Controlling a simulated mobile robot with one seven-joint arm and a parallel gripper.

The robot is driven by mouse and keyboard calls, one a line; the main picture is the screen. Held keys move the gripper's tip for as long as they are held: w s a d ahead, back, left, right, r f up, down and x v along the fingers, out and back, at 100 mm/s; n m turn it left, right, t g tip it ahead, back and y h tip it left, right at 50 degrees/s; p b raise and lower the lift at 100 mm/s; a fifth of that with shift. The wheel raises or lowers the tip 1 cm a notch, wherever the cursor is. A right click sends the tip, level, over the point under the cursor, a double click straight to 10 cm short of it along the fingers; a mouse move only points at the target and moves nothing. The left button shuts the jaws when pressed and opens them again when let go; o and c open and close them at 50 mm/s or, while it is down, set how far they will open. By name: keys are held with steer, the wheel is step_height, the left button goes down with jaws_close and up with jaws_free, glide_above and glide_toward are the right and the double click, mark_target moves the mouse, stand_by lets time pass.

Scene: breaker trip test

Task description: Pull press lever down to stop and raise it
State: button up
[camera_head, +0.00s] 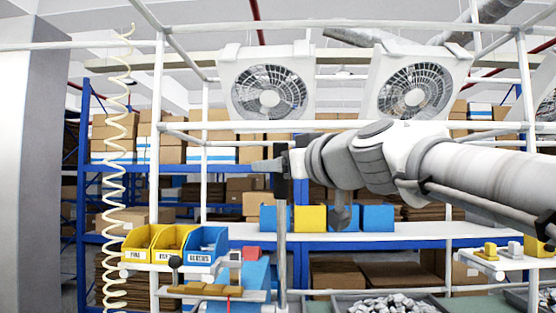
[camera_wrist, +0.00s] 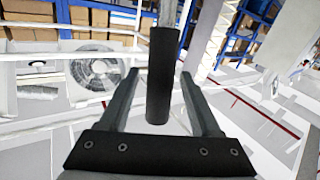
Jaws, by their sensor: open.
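The press lever shows in the head view as an upright grey rod (camera_head: 282,245) topped by a black grip (camera_head: 281,188). In the wrist view the black grip (camera_wrist: 162,60) stands upright between the two fingers of my gripper (camera_wrist: 158,76), with space visible on both sides. In the head view my gripper (camera_head: 264,165) reaches in from the right at the height of the grip, with its fingertips pointing left past it. The gripper is open and not closed on the grip. The lever's lower end runs toward the bottom edge of the head view, and its pivot is unclear.
Yellow bins (camera_head: 172,244) and a blue bin (camera_head: 208,246) sit on a stand to the left. A small fixture (camera_head: 205,290) stands below them. A tray of grey parts (camera_head: 392,304) lies at lower right. White frame bars and two fans (camera_head: 270,92) are behind.

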steer(key=shift+x, duration=1.05)
jaws_close()
stand_by(0.7)
